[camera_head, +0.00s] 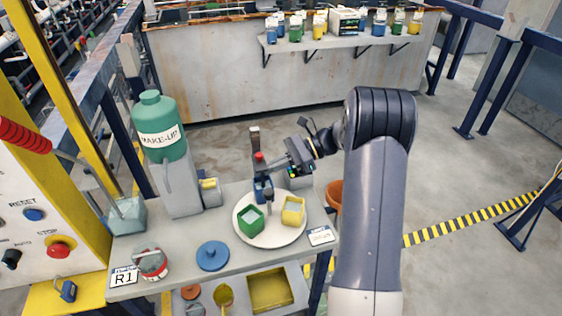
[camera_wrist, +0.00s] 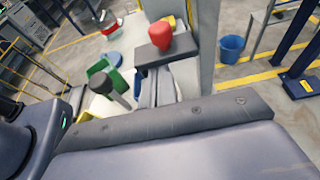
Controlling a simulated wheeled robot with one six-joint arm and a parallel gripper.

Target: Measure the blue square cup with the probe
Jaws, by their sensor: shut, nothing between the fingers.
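The blue square cup (camera_head: 260,186) stands at the back of a round white plate (camera_head: 272,239), partly hidden by the probe and its stand. The probe (camera_head: 269,201) is a grey rod pointing down from a dark arm, close in front of the blue cup; I cannot tell if its tip is inside. In the wrist view the probe (camera_wrist: 119,90) hangs near a green cup, beside a dark block with a red knob (camera_wrist: 173,40). My gripper (camera_head: 279,165) is shut and empty beside the red knob, at the right of the stand.
A green square cup (camera_head: 251,223) and a yellow square cup (camera_head: 292,211) share the plate. A MAKE-UP bottle (camera_head: 158,120), a blue lid (camera_head: 212,257) and a red-and-white tin (camera_head: 151,265) stand left on the bench. An orange bucket (camera_head: 335,190) is on the right.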

